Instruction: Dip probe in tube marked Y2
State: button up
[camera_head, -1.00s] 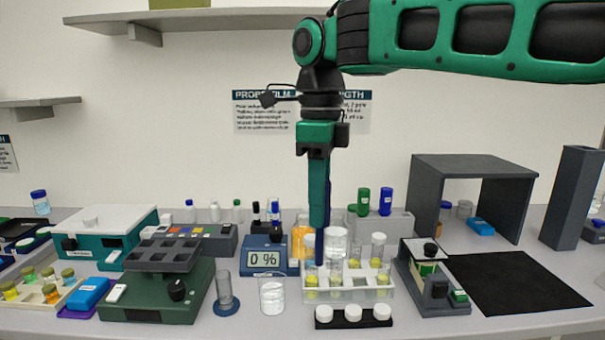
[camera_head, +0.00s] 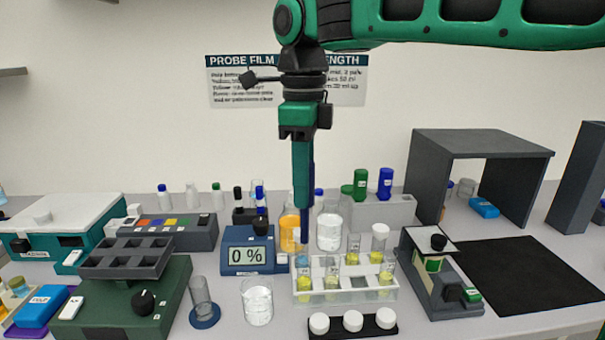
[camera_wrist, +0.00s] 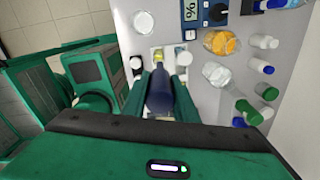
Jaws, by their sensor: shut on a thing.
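My gripper (camera_head: 304,206) points straight down, shut on a dark blue probe. The probe (camera_wrist: 159,92) sits between my two green fingers in the wrist view. In the head view the probe's lower end (camera_head: 305,238) is at the back left of a clear white tube rack (camera_head: 345,297). I cannot tell whether its tip is above, behind or inside a tube.
A blue meter (camera_head: 248,257) reading 0 % stands left of the rack. A clear beaker (camera_head: 257,302) and an orange-filled vessel (camera_head: 290,233) are close by. A black holder with white caps (camera_head: 352,322) lies in front. A grey device (camera_head: 437,285) stands at the right, beside a bare black mat (camera_head: 520,275).

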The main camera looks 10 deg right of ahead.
aim_at(303, 242)
jog(key=shift+s+f, duration=0.1)
dwell(0.7)
jog(key=shift+f, duration=5.8)
jog(key=shift+r, duration=0.1)
